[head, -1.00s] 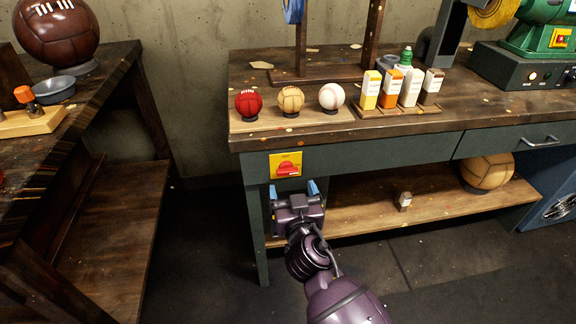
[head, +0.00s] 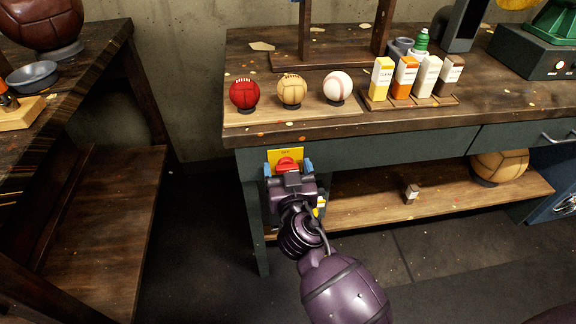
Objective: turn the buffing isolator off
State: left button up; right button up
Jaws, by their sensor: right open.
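The buffing isolator is a yellow plate with a red rotary knob (head: 287,164) on the front of the green workbench, near its left leg. My right gripper (head: 287,170) is open in front of it, its two blue fingertips on either side of the red knob. I cannot tell whether the fingers touch the knob. The gripper hides the lower part of the plate, and the knob's exact angle is hard to read. My left gripper is not in view.
The bench top (head: 240,60) overhangs just above the isolator. Red, tan and white balls and several small bottles stand on it. A dark wooden bench stands at the left.

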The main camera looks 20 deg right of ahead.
jog(key=c, duration=0.9)
